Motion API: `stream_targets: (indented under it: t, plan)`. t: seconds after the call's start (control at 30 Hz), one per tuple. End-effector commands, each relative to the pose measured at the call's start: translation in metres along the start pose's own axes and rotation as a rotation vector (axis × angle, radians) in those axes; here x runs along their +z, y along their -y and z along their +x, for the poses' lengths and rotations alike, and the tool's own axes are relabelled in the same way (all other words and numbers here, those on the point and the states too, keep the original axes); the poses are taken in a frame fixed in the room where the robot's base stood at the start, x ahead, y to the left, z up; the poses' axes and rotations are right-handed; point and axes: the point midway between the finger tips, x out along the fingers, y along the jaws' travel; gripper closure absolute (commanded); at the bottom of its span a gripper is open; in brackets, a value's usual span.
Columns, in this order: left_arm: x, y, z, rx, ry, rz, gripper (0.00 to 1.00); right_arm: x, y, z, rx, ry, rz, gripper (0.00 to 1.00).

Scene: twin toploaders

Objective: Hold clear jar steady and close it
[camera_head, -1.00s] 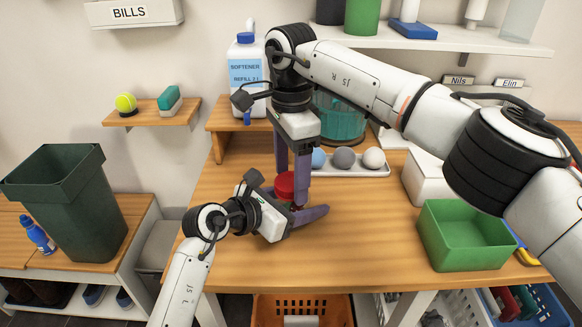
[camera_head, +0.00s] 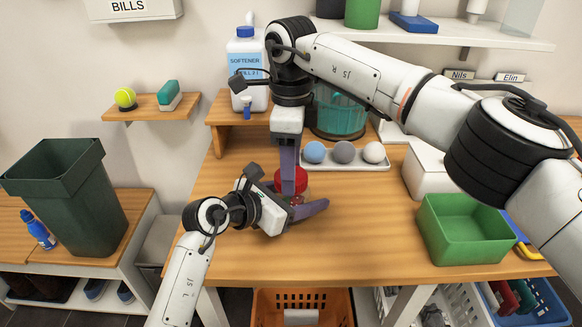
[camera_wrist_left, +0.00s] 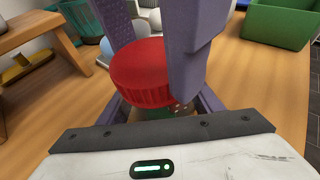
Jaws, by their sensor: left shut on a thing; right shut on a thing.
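The clear jar (camera_wrist_left: 183,108) stands on the wooden table, mostly hidden by its lid and my grippers. Its red lid (camera_head: 291,182) is on top; the lid also shows in the left wrist view (camera_wrist_left: 142,72). My left gripper (camera_head: 300,207) is low, with its purple fingers shut around the jar's body. My right gripper (camera_head: 288,186) points straight down from above, with its fingers shut on the red lid. Whether the lid is seated fully on the jar cannot be told.
A tray (camera_head: 345,167) with blue, grey and white balls lies behind the jar. A teal-filled clear container (camera_head: 340,115) stands further back. A green bin (camera_head: 463,232) and white box (camera_head: 427,172) are to the right. The front table is clear.

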Motion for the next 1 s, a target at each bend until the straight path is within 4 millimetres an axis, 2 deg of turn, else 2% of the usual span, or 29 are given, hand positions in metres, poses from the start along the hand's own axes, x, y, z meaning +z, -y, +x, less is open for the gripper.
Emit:
stream_targets:
  t: [0.33, 0.37, 0.43, 0.47, 0.77, 1.0]
  plan:
    - [-0.001, 0.0, 0.0, 0.0, -0.001, 0.0, 1.0, 0.0, 0.0, 0.0, 0.0, 0.001, 0.046, 0.77]
    - [-0.001, 0.0, 0.0, 0.0, -0.001, 0.0, 1.0, 0.0, 0.0, 0.0, 0.0, 0.001, 0.045, 0.45]
    - [0.0, 0.0, 0.0, 0.0, -0.001, 0.0, 1.0, 0.0, 0.0, 0.0, 0.0, 0.001, 0.045, 0.34]
    - [0.0, 0.0, 0.0, 0.0, -0.001, 0.0, 1.0, 0.0, 0.0, 0.0, 0.0, 0.0, 0.045, 0.32]
    - [0.0, 0.0, 0.0, 0.0, -0.001, -0.001, 1.0, 0.001, -0.001, -0.003, 0.003, 0.0, 0.042, 0.32]
    - [0.0, 0.0, 0.0, 0.0, -0.001, 0.0, 1.0, 0.001, 0.0, -0.032, -0.001, 0.001, 0.042, 0.32]
